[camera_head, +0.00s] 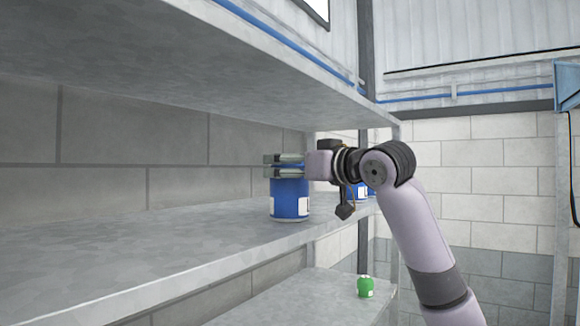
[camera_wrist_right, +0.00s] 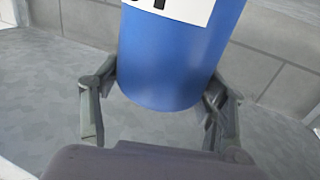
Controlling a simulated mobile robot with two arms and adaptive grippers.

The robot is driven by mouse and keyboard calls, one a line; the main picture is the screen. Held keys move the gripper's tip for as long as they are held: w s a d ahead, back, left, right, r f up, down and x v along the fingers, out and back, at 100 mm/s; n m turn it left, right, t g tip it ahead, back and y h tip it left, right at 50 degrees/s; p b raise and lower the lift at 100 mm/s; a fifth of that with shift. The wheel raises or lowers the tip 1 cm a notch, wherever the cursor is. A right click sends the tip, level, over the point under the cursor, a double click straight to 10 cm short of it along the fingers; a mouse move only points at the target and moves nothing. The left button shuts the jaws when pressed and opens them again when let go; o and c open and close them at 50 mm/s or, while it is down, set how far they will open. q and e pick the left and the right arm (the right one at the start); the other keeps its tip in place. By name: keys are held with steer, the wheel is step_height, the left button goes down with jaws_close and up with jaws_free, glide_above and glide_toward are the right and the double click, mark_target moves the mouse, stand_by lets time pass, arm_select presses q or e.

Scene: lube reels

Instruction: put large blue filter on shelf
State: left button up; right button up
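The large blue filter (camera_head: 289,205) stands upright on the grey middle shelf (camera_head: 130,255), near its front edge, with a white label low on its right side. My right gripper (camera_head: 286,166) reaches in from the right at the filter's top end, with one finger on each side of it. In the right wrist view the blue filter (camera_wrist_right: 172,60) fills the space between the fingers of the right gripper (camera_wrist_right: 162,92), which appear to touch its sides. My left gripper is not in view.
Other blue filters (camera_head: 362,191) are partly hidden behind my right arm, farther along the shelf. A small green filter (camera_head: 365,286) stands on the lower shelf (camera_head: 300,300). An upper shelf (camera_head: 200,70) overhangs. Free room lies left of the blue filter.

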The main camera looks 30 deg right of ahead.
steer(key=o, duration=0.3)
steer(key=shift+o, duration=0.2)
steer(key=shift+r, duration=0.1)
steer(key=s+d+b, duration=0.1)
steer(key=s+b, duration=0.3)
steer(key=s, duration=0.8)
steer(key=shift+d+b, duration=0.2)
steer(key=shift+b, duration=0.2)
